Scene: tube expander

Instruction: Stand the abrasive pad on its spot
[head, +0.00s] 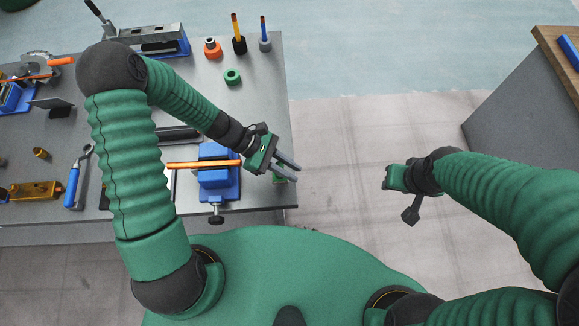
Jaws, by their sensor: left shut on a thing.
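My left gripper (287,168) is over the right edge of the grey table, to the right of a blue vise. Its fingers are shut on a small green piece (284,178), which looks like the abrasive pad and is mostly hidden by the fingers. Whether the pad touches the tabletop cannot be told. The pad's spot cannot be made out. My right gripper (390,178) is off the table over the floor, and its fingers do not show clearly.
The blue vise (217,178) holds an orange tube (190,164) lying across it. A green ring (232,76), an orange-red ring (212,48) and two upright holders stand at the back right. Tools crowd the left side. A wood-topped cabinet (515,90) is at far right.

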